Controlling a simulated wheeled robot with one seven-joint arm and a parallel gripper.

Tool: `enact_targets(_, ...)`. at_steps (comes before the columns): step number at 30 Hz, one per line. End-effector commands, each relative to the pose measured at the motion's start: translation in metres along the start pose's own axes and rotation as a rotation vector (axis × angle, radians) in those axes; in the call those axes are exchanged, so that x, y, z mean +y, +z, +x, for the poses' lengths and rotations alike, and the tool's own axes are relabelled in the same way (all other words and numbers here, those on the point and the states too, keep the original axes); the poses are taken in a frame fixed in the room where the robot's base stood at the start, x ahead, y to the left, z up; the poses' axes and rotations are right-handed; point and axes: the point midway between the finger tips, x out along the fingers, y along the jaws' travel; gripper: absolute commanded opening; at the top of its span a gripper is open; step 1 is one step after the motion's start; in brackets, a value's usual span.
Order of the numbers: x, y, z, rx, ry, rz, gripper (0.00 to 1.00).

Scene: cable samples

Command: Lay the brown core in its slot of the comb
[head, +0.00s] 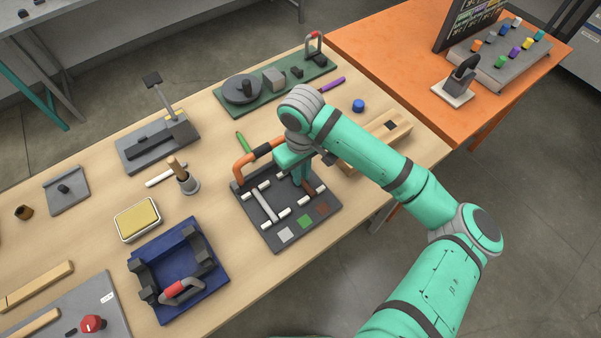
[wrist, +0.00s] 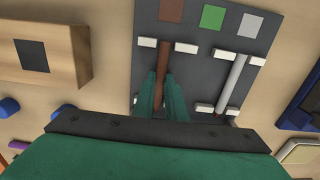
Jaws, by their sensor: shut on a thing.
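The comb is a dark grey board (head: 283,222) with pairs of white teeth and grey, green and brown squares at its near edge. My gripper (head: 303,184) is over its right side, shut on the brown core (head: 313,188). In the wrist view the fingers (wrist: 162,84) grip the brown core (wrist: 165,58). Its near end passes between two white teeth (wrist: 147,43), in line with the brown square (wrist: 171,10). I cannot tell whether it touches the board. A grey core (head: 265,205) lies in the slot at left.
An orange, black-banded arch (head: 243,167) rises at the board's far edge. A green stick (head: 243,142) lies beyond it. A wooden block (head: 390,127) with a dark square stands to the right. A blue fixture (head: 160,252) and yellow sponge tray (head: 138,219) are left.

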Motion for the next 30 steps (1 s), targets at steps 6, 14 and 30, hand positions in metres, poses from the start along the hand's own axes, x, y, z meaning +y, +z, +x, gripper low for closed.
enact_targets(6, 0.000, 0.000, 0.003, 0.000, 0.000, 0.000, 0.30)
enact_targets(14, 0.000, 0.000, 0.002, 0.000, 0.000, 0.000, 0.30)
enact_targets(30, -0.002, -0.002, -0.079, 0.001, 0.002, -0.006, 0.30)
